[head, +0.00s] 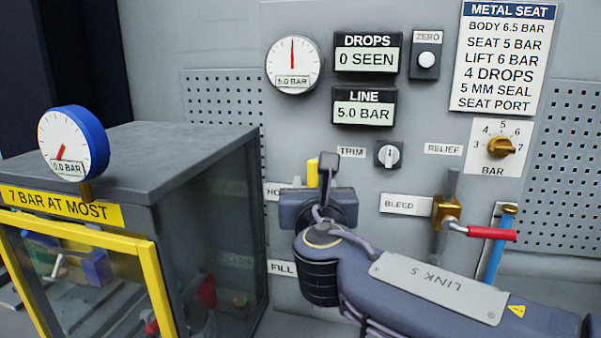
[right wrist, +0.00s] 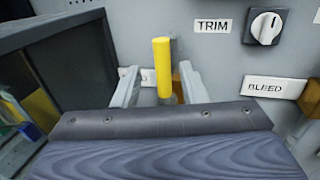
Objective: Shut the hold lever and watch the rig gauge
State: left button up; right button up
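The hold lever (head: 312,172) has a yellow upright grip, mostly hidden behind my right gripper (head: 318,196) in the head view; its label is partly covered. In the right wrist view, the yellow grip (right wrist: 162,68) stands between the two fingers of my right gripper (right wrist: 159,72), with a visible gap on each side. The fingers are open around it. The round blue gauge (head: 70,144) on the grey box reads 0.0 BAR. The wall gauge (head: 294,63) reads 5.0 BAR. My left gripper is out of view.
The grey test box (head: 180,150) with a yellow-framed front stands left of my right arm. The line display (head: 364,107) reads 5.0 BAR and the drops display (head: 367,54) 0 SEEN. The red-handled bleed valve (head: 490,233) and trim knob (head: 388,155) are close by.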

aim_at(313, 175)
jog(key=w+p, duration=0.1)
jog(key=w, duration=0.5)
jog(key=shift+w+a, duration=0.1)
jog(key=shift+w, duration=0.15)
grip_shut()
